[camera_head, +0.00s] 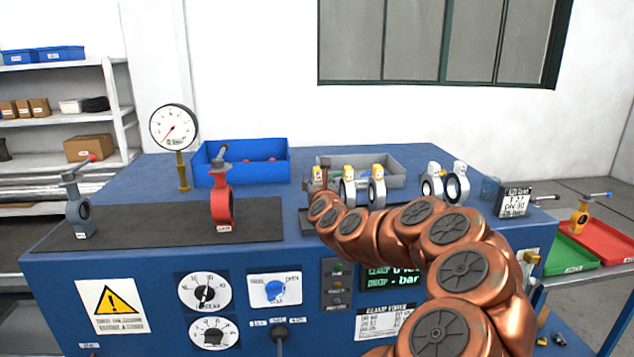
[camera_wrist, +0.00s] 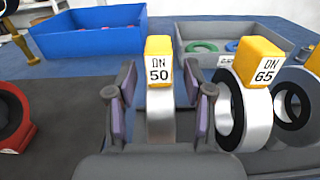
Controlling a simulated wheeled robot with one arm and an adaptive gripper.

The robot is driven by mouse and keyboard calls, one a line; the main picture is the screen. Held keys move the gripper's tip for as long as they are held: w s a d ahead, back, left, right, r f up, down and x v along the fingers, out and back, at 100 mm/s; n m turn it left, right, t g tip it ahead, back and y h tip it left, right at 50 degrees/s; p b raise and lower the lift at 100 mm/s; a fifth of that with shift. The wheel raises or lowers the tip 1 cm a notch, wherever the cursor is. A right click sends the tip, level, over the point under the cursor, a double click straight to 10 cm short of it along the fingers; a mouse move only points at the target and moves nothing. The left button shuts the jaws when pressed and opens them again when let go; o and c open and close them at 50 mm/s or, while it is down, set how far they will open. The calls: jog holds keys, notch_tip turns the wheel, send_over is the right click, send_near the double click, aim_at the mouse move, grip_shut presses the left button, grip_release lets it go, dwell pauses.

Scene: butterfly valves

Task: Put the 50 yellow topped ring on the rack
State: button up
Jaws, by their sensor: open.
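The yellow-topped ring marked DN 50 (camera_wrist: 159,118) stands upright on the bench in the wrist view. My gripper (camera_wrist: 162,108) is open, with one finger on each side of this ring and a visible gap at both sides. In the head view my gripper (camera_head: 321,184) is at the left end of the ring row and hides most of this ring; its yellow top (camera_head: 317,173) shows. The DN 65 yellow-topped ring (camera_wrist: 244,118) stands close to its right. I cannot tell for sure which thing is the rack; grey shelves (camera_head: 75,124) stand at the back left.
A blue bin (camera_wrist: 90,42) and a grey bin (camera_wrist: 190,30) are behind the rings. A red valve (camera_head: 222,203) stands on the dark mat (camera_head: 150,231) to the left. White-topped rings (camera_head: 456,185) stand to the right. A gauge (camera_head: 174,128) rises at the back left.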

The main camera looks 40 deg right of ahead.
jog(key=b+v, duration=0.3)
jog(key=v, duration=0.8)
jog(key=shift+s+a+b, duration=0.2)
jog(key=shift+s+b, duration=0.05)
jog(key=shift+b, duration=0.05)
